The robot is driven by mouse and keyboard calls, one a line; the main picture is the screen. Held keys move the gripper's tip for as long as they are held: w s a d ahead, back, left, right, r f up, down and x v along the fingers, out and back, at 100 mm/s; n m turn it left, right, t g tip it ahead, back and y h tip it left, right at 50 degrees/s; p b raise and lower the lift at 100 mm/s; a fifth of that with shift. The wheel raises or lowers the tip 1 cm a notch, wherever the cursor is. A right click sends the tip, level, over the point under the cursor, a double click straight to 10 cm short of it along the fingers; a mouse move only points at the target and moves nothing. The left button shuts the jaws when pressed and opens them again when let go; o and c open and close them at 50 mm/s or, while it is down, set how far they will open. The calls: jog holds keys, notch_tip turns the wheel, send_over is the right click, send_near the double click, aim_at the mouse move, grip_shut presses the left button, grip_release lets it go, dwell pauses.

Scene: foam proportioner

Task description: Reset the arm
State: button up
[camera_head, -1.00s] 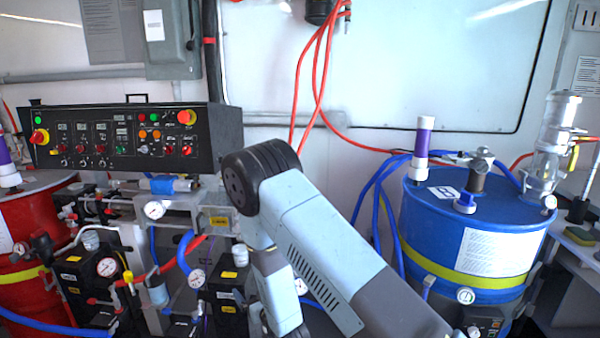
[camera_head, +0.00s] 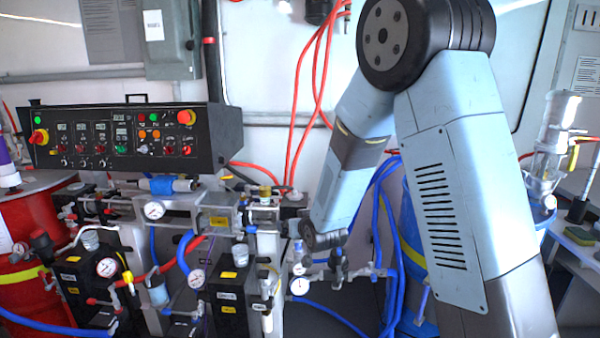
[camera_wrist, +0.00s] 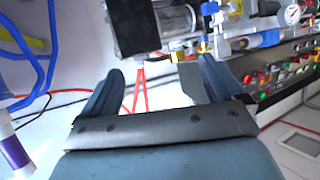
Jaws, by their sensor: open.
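My arm is raised and bent in the right half of the head view, its large black elbow joint near the top. The forearm hangs down and to the left, toward the pipework right of the proportioner. My gripper (camera_wrist: 158,92) shows in the wrist view with its two blue-grey fingers spread apart and nothing between them. In the head view the gripper end (camera_head: 330,265) is small and dark near the pipe fittings; whether it touches them I cannot tell. The proportioner (camera_head: 215,225) with its gauges and hoses stands left of the gripper.
A black control panel (camera_head: 125,137) with buttons sits above the proportioner. A red drum (camera_head: 35,220) is at the left. A blue drum (camera_head: 409,225) is mostly hidden behind my arm. Blue hoses (camera_head: 375,205) and red hoses (camera_head: 318,85) hang near the forearm.

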jog(key=s+d+r+m+g+h, duration=0.2)
jog(key=s+d+r+g+h, duration=0.1)
jog(key=s+d+r, duration=1.05)
jog(key=s+d+r+g, duration=0.1)
jog(key=s+d+r, duration=0.1)
jog(key=s, duration=0.5)
jog(key=s+d+r+m+g+h, duration=0.1)
jog(key=s+d+r, duration=0.1)
jog(key=s+d, duration=0.3)
jog(key=s+d+r+g, duration=0.1)
jog(key=s+d, duration=0.3)
jog(key=s, duration=0.5)
jog(key=shift+s+r+g+h, duration=0.3)
jog(key=shift+r+g+h, duration=0.1)
jog(key=shift+r, duration=0.15)
